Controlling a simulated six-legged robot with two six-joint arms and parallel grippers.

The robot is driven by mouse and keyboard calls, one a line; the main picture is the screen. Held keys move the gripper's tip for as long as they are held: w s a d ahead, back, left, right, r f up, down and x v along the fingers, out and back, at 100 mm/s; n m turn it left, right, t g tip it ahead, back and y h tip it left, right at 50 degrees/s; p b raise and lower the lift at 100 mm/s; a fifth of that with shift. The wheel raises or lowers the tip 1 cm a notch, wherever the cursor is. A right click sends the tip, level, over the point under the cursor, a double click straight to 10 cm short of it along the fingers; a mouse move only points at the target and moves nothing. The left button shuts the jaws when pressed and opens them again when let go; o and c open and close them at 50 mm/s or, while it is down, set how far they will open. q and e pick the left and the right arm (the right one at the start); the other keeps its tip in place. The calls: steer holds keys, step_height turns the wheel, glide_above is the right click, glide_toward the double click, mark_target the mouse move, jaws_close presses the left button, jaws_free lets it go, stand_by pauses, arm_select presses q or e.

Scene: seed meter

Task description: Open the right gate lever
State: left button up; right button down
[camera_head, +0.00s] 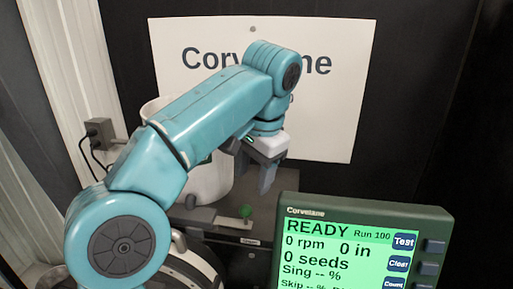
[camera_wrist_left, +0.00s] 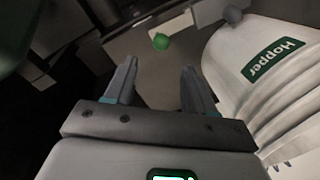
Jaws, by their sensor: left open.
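A lever with a green round knob (camera_head: 246,211) stands low beside the white hopper (camera_head: 208,182), on its right in the head view. The green knob (camera_wrist_left: 160,41) also shows in the left wrist view, beyond the fingertips and between their lines. A grey knob (camera_head: 190,202) sits to the left of the green one; it is at the top right in the left wrist view (camera_wrist_left: 232,14). My left gripper (camera_head: 267,180) is open and empty, above and a little right of the green knob, apart from it. My right gripper is not in view.
A control box (camera_head: 366,211) with a green screen reading READY stands at the front right. The hopper (camera_wrist_left: 262,75) is close to the right finger's side in the wrist view. A white Corvelane sign (camera_head: 330,115) hangs behind. A socket with cables (camera_head: 100,130) is at left.

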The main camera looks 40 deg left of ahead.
arm_select(q)
steer(key=shift+d+r+p, duration=0.25)
steer(key=shift+r+p, duration=0.1)
steer(key=shift+r, duration=0.8)
steer(key=shift+d+r+p, duration=0.25)
steer(key=shift+r+p, duration=0.05)
steer(key=shift+r, duration=0.85)
steer(key=shift+d, duration=0.1)
steer(key=shift+s, duration=0.15)
